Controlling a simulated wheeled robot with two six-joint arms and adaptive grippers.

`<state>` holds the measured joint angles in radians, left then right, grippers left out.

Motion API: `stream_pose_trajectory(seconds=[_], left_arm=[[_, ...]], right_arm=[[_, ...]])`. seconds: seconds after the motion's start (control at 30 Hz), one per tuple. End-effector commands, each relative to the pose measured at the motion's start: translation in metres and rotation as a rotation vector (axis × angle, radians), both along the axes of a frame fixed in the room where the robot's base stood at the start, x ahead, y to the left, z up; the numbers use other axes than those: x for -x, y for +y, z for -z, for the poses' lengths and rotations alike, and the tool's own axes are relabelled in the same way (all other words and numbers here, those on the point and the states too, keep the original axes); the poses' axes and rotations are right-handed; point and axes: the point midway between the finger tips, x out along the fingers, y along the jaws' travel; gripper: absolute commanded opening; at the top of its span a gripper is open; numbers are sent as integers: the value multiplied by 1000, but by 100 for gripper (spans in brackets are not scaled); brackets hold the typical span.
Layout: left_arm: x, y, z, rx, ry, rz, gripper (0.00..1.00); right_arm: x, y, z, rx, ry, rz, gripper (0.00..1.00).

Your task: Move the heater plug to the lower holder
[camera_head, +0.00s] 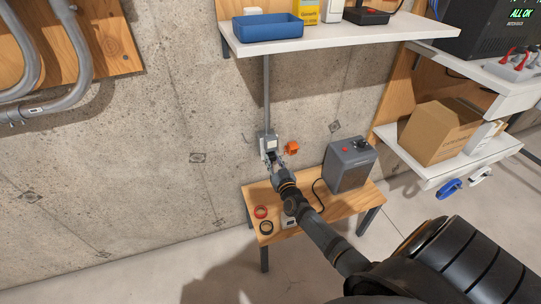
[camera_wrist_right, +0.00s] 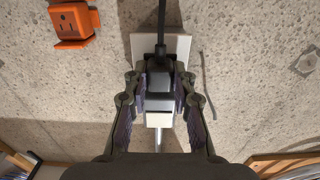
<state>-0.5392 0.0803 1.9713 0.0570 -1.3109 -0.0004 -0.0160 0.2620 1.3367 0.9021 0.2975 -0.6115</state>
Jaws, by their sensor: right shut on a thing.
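My right gripper (camera_head: 272,160) reaches up to a grey wall outlet box (camera_head: 268,140) at the foot of a vertical conduit. In the right wrist view, the gripper (camera_wrist_right: 159,98) is shut on the heater plug (camera_wrist_right: 159,82), a grey block with a black cord running to the top edge. The plug is in front of the pale outlet plate (camera_wrist_right: 181,48); I cannot tell whether it is seated in it. An orange socket-like holder (camera_head: 291,148) is on the wall just right of the box; it also shows in the wrist view (camera_wrist_right: 72,22). My left gripper is not in view.
The grey heater (camera_head: 350,166) stands on a small wooden table (camera_head: 323,215) below, with its black cord beside it. A red ring (camera_head: 260,212) and a black ring (camera_head: 266,227) lie on the table's left end. A white shelf (camera_head: 335,36) hangs above; another holds a cardboard box (camera_head: 440,130).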

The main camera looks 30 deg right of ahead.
Motion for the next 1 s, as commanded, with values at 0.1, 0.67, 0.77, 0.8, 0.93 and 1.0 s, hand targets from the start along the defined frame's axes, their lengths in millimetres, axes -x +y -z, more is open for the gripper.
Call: stream_pose_trajectory(seconds=[0.1,0.67,0.77,0.8,0.93,1.0], left_arm=[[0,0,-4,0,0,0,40],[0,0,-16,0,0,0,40],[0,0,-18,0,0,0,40],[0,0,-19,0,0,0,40],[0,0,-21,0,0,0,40],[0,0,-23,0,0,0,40]], right_arm=[[5,1,-1,-1,0,0,0],[26,7,-1,-1,0,-1,0],[31,8,-1,-1,1,-1,0],[32,8,-1,0,1,0,0],[37,9,-1,-1,0,0,0],[40,10,-1,0,1,0,0]])
